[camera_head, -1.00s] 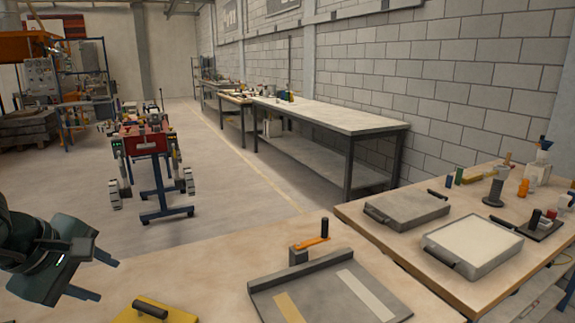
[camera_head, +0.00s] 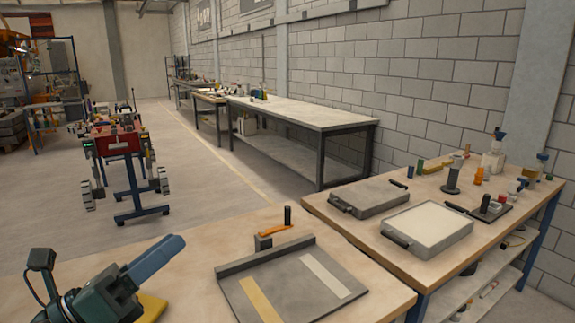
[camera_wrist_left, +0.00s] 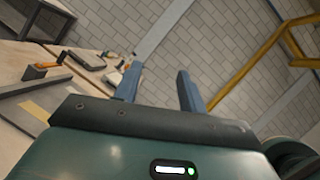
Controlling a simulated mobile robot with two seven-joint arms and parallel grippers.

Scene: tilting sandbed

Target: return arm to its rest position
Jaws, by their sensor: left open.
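My left gripper (camera_head: 172,245) is at the lower left of the head view, above the near workbench (camera_head: 205,235). Its blue-grey fingers point up and to the right. In the left wrist view its two fingers (camera_wrist_left: 160,72) stand apart with nothing between them, so it is open and empty. A yellow block (camera_head: 152,306) on the bench is partly hidden behind the gripper. My right gripper is not in view.
A grey tilting tray (camera_head: 290,285) with yellow and pale strips lies right of the gripper, with an orange-handled clamp (camera_head: 275,231) behind it. The right bench holds a grey lidded tray (camera_head: 371,197) and a white-filled tray (camera_head: 427,229). A red cart (camera_head: 118,145) stands on open floor.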

